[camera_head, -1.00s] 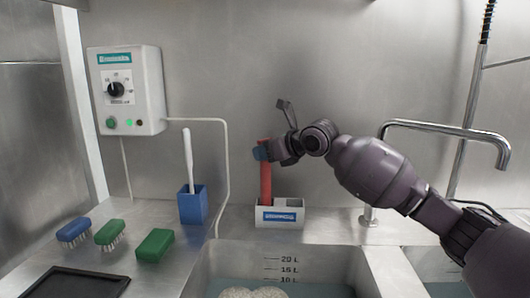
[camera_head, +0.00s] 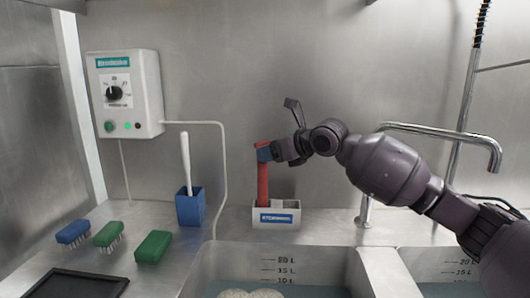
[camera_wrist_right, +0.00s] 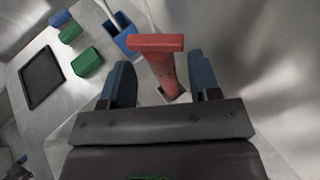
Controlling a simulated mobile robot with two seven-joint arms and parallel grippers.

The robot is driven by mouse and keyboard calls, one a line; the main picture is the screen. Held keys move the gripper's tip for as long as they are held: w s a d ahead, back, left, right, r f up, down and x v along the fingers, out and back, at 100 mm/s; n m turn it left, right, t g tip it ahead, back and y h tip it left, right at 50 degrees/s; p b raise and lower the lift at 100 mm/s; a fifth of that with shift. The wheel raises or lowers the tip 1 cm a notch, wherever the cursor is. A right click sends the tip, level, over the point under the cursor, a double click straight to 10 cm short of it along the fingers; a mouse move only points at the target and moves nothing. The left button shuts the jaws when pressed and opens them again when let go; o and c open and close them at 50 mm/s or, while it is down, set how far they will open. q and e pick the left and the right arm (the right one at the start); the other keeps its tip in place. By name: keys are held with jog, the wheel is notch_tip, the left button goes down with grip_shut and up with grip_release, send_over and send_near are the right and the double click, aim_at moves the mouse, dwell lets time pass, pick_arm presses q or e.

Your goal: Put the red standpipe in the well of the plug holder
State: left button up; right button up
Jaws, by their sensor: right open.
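The red standpipe (camera_head: 263,184) stands nearly upright in the left part of the white plug holder (camera_head: 276,219), which has a blue label on its front. Its lower end is hidden behind the holder's front wall. My right gripper (camera_head: 265,151) is at the top of the standpipe. In the right wrist view the gripper (camera_wrist_right: 161,82) is open, with its blue fingers apart on either side of the standpipe (camera_wrist_right: 160,65). Gaps show between the fingers and the pipe. My left gripper is not in view.
The sink basin (camera_head: 297,254) with water lies in front of the holder. A blue cup (camera_head: 191,206) with a white-handled brush stands to the left. Several brushes, a green block (camera_head: 154,247) and a dark tray (camera_head: 80,284) lie further left. The faucet (camera_head: 440,133) is at the right.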

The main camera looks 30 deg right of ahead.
jog(key=p+v, duration=0.1)
jog(key=v, duration=0.7)
jog(key=shift+s+p, duration=0.2)
jog(key=shift+p, duration=0.2)
jog(key=shift+d, duration=0.1)
